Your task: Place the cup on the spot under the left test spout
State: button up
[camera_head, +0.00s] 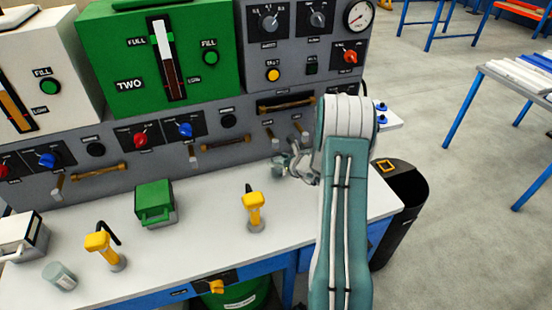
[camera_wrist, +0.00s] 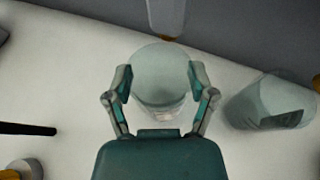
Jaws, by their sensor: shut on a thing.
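My gripper (camera_wrist: 160,88) is shut on a clear, greenish cup (camera_wrist: 160,65), with one finger on each side of it. In the wrist view the held cup is just below a pale spout (camera_wrist: 165,15) with an orange tip. In the head view my gripper (camera_head: 291,166) is low over the bench, in front of the right-hand panel's two spouts, the left one (camera_head: 271,134) and the right one (camera_head: 303,132). My arm partly hides it. I cannot tell whether the held cup touches the bench. The spot under the spout is hidden.
A second clear cup (camera_wrist: 268,103) is close to the right of my gripper in the wrist view. Another clear cup (camera_head: 60,276) is at the bench's front left.

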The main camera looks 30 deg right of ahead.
aim_at(276, 158)
jog(key=w, duration=0.3)
jog(key=shift+d+f, duration=0.1)
jog(key=shift+d, duration=0.2)
jog(key=shift+s+f, duration=0.1)
jog(key=shift+f, duration=0.55)
jog(key=shift+f, duration=0.1)
jog(key=o, duration=1.2)
jog(key=v, duration=1.2)
jog(key=shift+s+a, duration=0.1)
